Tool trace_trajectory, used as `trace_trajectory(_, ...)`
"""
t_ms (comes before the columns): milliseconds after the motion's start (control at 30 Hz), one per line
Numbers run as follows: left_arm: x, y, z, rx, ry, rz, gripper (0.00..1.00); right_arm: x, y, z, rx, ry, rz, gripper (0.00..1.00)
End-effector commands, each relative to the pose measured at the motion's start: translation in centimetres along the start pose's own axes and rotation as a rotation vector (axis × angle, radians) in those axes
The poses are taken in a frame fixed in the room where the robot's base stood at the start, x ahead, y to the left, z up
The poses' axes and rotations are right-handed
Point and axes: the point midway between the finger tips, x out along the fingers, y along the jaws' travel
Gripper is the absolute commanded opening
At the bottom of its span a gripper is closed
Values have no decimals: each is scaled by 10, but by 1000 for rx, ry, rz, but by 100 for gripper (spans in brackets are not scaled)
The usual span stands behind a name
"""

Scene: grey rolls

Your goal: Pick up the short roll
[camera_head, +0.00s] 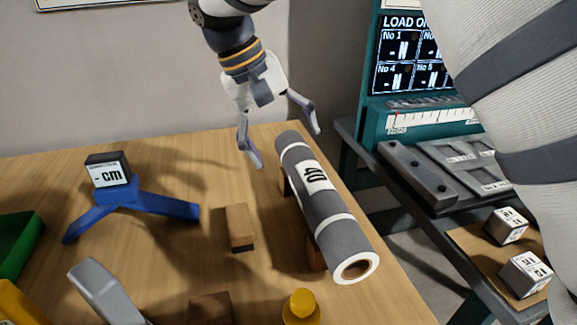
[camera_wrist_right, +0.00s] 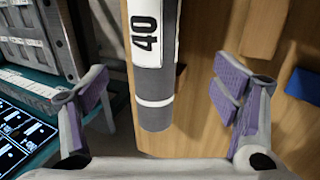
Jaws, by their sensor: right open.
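A dark grey roll (camera_head: 322,205) with white bands and a white label reading 40 lies on the right side of the wooden table. It is the only roll I see, so I cannot compare its length. It rests on small wooden blocks, partly hidden under it. Its near end shows a brown core. My right gripper (camera_head: 288,148) is open at the roll's far end. In the right wrist view the roll (camera_wrist_right: 154,75) lies between the spread fingers of the gripper (camera_wrist_right: 157,92), with gaps on both sides.
A loose wooden block (camera_head: 239,228) and a yellow knob (camera_head: 301,307) stand near the roll. A blue stand (camera_head: 125,196) with a cm display is at left, near a green tray (camera_head: 18,245). A teal load station (camera_head: 425,115) stands beyond the table's right edge.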

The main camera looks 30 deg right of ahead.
Motion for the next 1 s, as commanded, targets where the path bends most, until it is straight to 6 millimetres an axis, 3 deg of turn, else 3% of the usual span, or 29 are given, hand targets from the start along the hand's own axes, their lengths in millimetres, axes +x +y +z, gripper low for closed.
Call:
trace_trajectory(233, -7, 0, -2, 0, 17, 1, 40, 49, 2, 2, 1, -2, -1, 81)
trace_trajectory(600, -17, 0, -10, 0, 50, 2, 40, 108, 4, 7, 1, 0, -3, 81)
trace_trajectory(900, -16, 0, -9, 0, 48, 2, 40, 118, 4, 6, -1, 1, -2, 81)
trace_trajectory(1000, -16, 0, -9, 0, 48, 2, 40, 118, 4, 6, 0, 1, -1, 58)
